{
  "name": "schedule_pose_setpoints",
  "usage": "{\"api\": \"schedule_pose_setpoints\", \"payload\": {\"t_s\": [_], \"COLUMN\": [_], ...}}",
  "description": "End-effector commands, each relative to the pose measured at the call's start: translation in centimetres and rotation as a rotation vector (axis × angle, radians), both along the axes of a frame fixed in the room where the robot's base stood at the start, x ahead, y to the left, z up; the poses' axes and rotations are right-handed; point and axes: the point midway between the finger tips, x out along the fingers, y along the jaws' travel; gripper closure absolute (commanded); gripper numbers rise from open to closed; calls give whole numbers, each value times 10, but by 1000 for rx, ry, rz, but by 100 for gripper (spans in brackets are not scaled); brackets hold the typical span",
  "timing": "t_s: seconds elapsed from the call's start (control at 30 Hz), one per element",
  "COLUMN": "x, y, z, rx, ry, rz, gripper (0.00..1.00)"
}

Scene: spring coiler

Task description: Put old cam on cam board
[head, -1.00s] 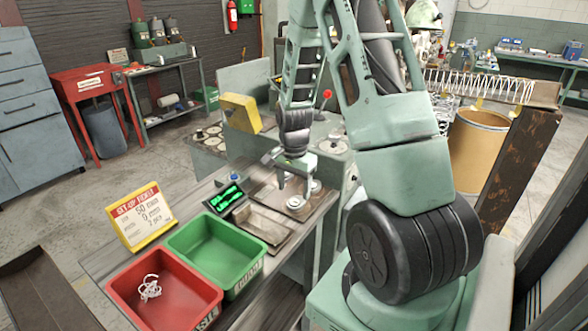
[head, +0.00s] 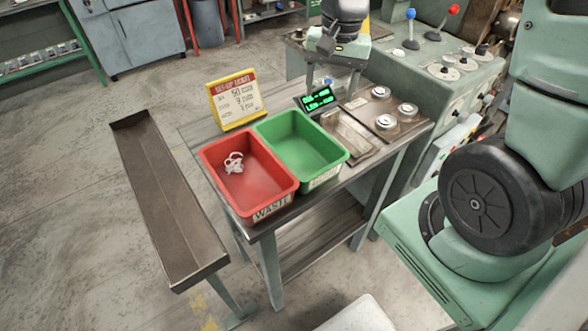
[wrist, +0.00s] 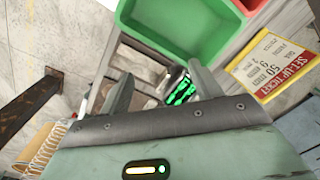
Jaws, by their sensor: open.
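The brown cam board (head: 364,108) lies on the right end of the bench in the head view. Three round metal cams sit on it: one at the back (head: 381,92), one at the right (head: 407,109) and one at the front (head: 386,122). I cannot tell which of them is the old cam. My gripper (head: 332,82) is above the bench near the back of the board, to the left of the cams, fingers apart and empty. In the wrist view my gripper (wrist: 160,88) has nothing between its fingers; the green-lit display shows beyond them.
A red waste bin (head: 225,185) holding white wire and a green bin (head: 300,145) stand on the bench. A yellow-framed ticket (head: 236,100) and a small display (head: 318,101) stand behind. A machine with levers (head: 411,30) and round discs is at right. A long trough (head: 165,195) stands left.

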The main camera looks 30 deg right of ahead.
Motion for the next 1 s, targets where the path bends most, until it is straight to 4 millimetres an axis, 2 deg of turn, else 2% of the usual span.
{"api": "schedule_pose_setpoints", "payload": {"t_s": [0.03,0.1,0.2,0.3,0.4,0.53,1.0], "x": [-15,-42,-88,-130,-160,-178,-179], "y": [46,96,150,181,196,202,203], "z": [7,14,19,22,23,23,22], "rx": [4,6,4,-4,-12,-19,-19], "ry": [-11,-24,-37,-48,-55,-59,-58], "rz": [194,456,799,1075,1263,1376,1386], "gripper": [36,36,36,36,36,36,36]}}
